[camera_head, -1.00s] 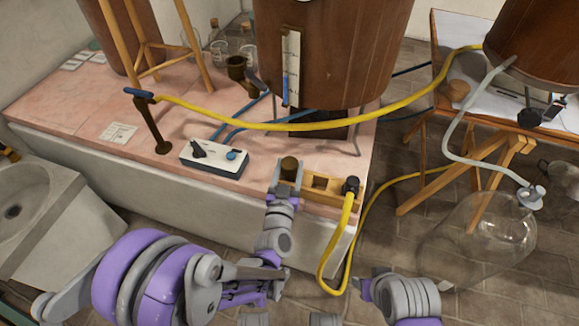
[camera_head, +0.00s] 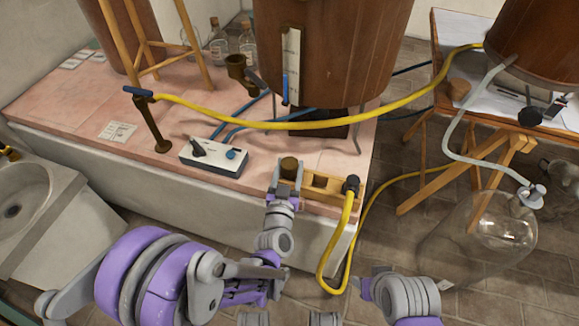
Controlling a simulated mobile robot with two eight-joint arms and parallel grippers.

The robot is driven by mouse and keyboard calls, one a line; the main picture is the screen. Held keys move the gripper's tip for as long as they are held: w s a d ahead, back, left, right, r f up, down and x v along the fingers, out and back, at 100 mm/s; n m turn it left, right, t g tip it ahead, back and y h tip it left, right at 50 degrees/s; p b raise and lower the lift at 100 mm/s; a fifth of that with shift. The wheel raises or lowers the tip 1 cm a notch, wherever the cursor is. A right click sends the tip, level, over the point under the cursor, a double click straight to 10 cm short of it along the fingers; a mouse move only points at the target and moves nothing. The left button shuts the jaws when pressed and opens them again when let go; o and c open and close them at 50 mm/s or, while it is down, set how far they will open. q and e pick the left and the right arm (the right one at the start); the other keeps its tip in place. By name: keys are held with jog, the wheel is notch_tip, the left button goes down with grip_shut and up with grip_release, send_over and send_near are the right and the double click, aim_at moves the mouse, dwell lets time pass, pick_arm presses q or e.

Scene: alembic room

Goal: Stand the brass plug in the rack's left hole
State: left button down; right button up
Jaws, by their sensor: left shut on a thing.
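The brass plug (camera_head: 289,165) is a short dark brass cylinder. My left gripper (camera_head: 287,180) is shut on it and holds it upright at the left end of the wooden rack (camera_head: 319,192). The plug's lower part is hidden by the gripper fingers, so I cannot tell whether it sits in the left hole or above it. The rack lies near the table's front edge. A middle hole (camera_head: 320,182) shows empty. A black connector (camera_head: 351,184) with a yellow hose stands at the rack's right end. My right arm shows at the lower right, but its fingertips cannot be made out.
The yellow hose (camera_head: 335,245) hangs over the front edge right of my left gripper. A glass flask (camera_head: 495,232) is at the right.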

pick_arm(q)
jog(key=shift+f, duration=0.6)
dwell(1.5)
jog(key=shift+r, duration=0.1)
dwell(0.5)
jog(key=shift+c, duration=0.5)
grip_release()
